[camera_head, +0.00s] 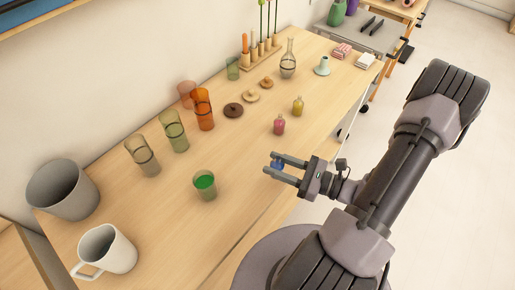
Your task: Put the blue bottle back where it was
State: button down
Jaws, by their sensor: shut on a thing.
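The blue bottle (277,165) is a small blue thing between the two fingers of my gripper (280,168). My gripper is shut on it, near the front edge of the wooden table (240,225). Only a little of the bottle shows; the fingers hide much of it. I cannot tell whether it touches the table. A small pink bottle (279,125) and a small yellow bottle (298,106) stand upright on the table, beyond the gripper.
A glass with green liquid (204,189) stands left of my gripper. Tall tinted glasses (173,136), round lids (233,110) and a glass carafe (288,66) stand farther back. A white jug (106,252) and grey bucket (68,193) are at left. Bare table lies around the pink bottle.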

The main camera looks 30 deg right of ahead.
jog(key=w, duration=0.3)
jog(key=w+f+b, duration=0.1)
jog(key=w, duration=0.3)
jog(key=w+b, duration=0.1)
jog(key=w, duration=0.3)
jog(key=shift+d+f, duration=0.1)
jog(key=shift+f, duration=0.15)
jog(key=shift+f+b, duration=1.15)
jog(key=shift+f, duration=0.6)
jog(key=c, duration=0.9)
grip_release()
jog(key=shift+r, duration=0.1)
